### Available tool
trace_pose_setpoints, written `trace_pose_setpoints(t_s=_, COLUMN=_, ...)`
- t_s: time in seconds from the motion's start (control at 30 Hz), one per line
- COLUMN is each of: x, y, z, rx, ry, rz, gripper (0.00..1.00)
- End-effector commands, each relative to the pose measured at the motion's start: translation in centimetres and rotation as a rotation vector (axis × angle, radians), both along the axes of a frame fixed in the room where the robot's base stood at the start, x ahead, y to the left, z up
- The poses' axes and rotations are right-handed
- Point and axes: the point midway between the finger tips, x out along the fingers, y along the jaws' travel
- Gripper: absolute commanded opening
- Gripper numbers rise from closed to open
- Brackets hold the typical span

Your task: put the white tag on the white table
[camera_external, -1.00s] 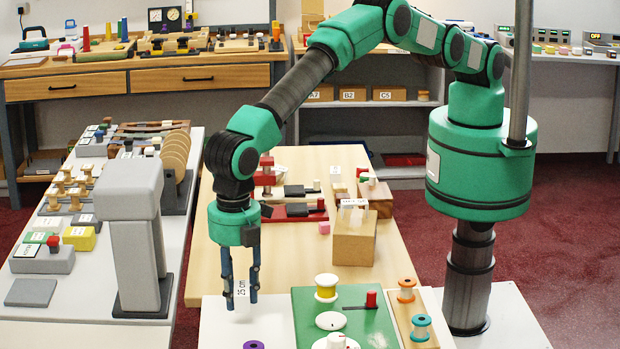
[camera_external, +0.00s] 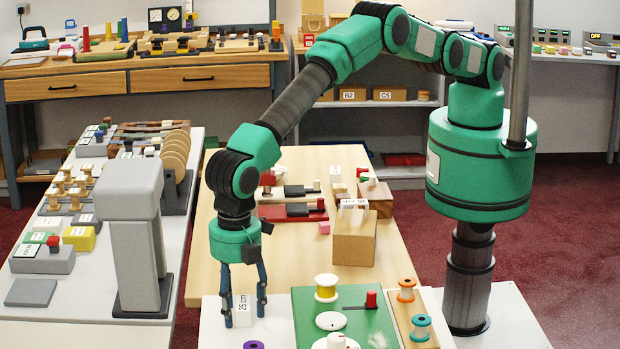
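The white tag (camera_external: 243,311) is a small upright white piece with black lettering. It stands between the fingers of my gripper (camera_external: 244,317), and its foot appears to rest on the white table (camera_external: 215,335). My gripper points down and is open. A gap shows between the tag and the right finger; the left finger is close to the tag's left side, and I cannot tell if it touches.
A green board (camera_external: 300,305) with a yellow spool (camera_external: 326,287) and a red knob is right of my gripper. A purple ring (camera_external: 253,345) lies in front. A grey post (camera_external: 137,240) stands left. A wooden block (camera_external: 354,240) is behind.

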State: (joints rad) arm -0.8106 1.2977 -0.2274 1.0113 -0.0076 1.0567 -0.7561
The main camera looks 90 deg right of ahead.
Motion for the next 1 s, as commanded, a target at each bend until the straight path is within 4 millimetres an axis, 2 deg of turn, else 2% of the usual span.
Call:
trace_pose_setpoints(t_s=0.27, x=0.0, y=0.0, z=0.1, rx=0.0, ry=0.0, rz=0.0, gripper=0.54)
trace_pose_setpoints(t_s=0.47, x=0.0, y=0.0, z=1.1, rx=0.001, ry=-0.001, rz=0.0, gripper=0.54)
trace_pose_setpoints(t_s=0.67, x=0.0, y=0.1, z=3.4, rx=0.002, ry=-0.002, rz=0.0, gripper=0.54)
trace_pose_setpoints(t_s=1.0, x=0.0, y=0.1, z=9.0, rx=0.001, ry=-0.001, rz=0.0, gripper=0.54)
